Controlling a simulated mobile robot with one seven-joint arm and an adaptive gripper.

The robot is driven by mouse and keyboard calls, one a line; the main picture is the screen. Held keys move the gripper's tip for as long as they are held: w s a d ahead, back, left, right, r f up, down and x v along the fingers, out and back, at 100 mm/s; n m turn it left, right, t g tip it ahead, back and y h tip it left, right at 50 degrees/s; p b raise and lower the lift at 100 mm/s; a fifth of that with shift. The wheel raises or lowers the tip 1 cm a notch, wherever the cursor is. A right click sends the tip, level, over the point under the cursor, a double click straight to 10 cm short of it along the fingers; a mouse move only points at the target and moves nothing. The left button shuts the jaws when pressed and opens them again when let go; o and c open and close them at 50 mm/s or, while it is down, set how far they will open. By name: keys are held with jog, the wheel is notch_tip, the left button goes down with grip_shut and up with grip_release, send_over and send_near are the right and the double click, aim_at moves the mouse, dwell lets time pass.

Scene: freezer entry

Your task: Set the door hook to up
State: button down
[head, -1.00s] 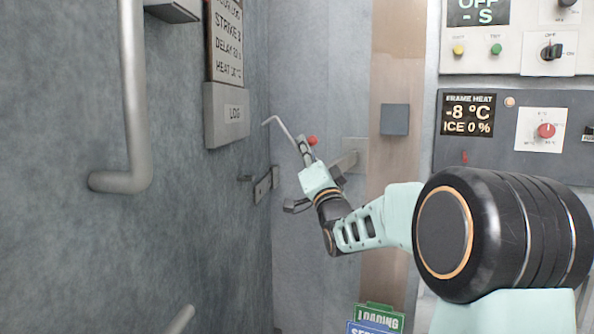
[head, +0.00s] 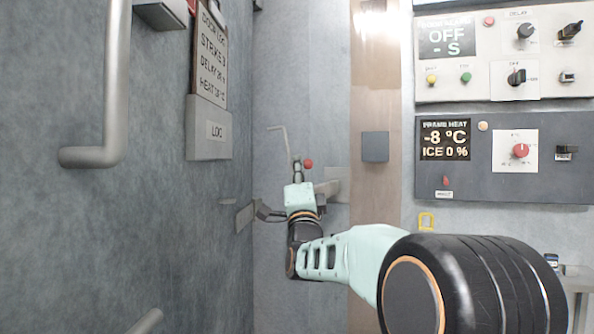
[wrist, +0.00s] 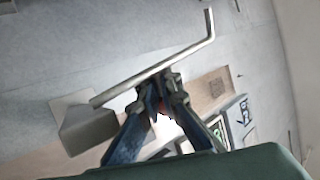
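The door hook is a thin grey rod with a bent end (head: 284,140). In the head view it stands nearly upright beside the frame, its bent end pointing left. In the wrist view the rod (wrist: 185,56) runs slantwise from a grey block (wrist: 88,128) to its bent tip. My gripper (head: 297,166) is at the lower part of the rod. In the wrist view its fingertips (wrist: 158,90) are close together and overlap the rod's lower edge. The rod crosses both tips instead of lying clearly between them. Whether they touch is hard to tell. A red knob (head: 308,163) shows just right of the fingertips.
A grey bracket (head: 330,188) is behind my gripper. Control panels (head: 470,180) with knobs and displays fill the right wall.

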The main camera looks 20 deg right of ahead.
jog(key=shift+d, duration=0.15)
jog(key=c, duration=2.2)
grip_release()
jog(key=shift+s, duration=0.15)
jog(key=shift+o, duration=0.2)
jog(key=shift+r+p, duration=0.1)
jog(key=shift+p, duration=0.2)
